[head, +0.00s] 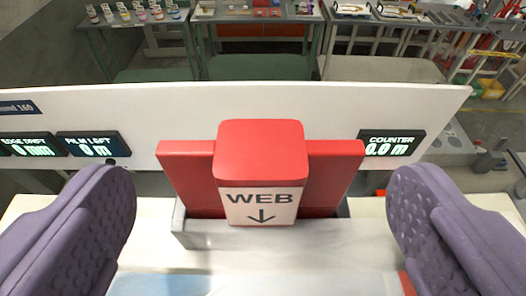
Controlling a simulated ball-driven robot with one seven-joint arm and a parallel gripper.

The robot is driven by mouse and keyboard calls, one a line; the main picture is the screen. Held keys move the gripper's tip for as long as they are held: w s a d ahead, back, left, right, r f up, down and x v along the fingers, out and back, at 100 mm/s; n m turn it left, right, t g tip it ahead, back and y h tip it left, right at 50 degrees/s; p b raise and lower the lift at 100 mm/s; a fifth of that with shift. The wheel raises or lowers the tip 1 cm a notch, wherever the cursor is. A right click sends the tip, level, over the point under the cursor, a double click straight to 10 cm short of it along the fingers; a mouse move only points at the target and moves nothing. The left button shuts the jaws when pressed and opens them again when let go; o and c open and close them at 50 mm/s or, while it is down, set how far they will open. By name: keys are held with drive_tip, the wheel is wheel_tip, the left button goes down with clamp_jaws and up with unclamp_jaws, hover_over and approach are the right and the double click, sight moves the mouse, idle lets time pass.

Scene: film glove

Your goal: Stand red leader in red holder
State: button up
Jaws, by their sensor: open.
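A red leader (260,150) stands upright in the head view, with a rounded red top and a white front label reading "WEB" with a down arrow. A wide red plate (185,178) extends to both sides of it; I cannot tell whether it is part of the leader or of the holder. The lower edge sits within a grey metal holder (205,236) on the white bench. My gripper (262,195) is open, its purple padded fingers wide apart, one on each side of the leader, with visible gaps and no contact.
A white panel (300,105) runs behind, carrying displays marked "FILM LEFT" (92,144) and "COUNTER" (391,143). A pale blue sheet (160,284) lies in front. Small red pieces show near the right finger (407,284). Green tables (255,67) stand farther back.

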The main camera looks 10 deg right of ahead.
sight(261, 138)
drive_tip(key=x, duration=0.6)
drive_tip(key=shift+w+f, duration=0.1)
drive_tip(key=shift+w, duration=0.05)
drive_tip(key=c, duration=0.8)
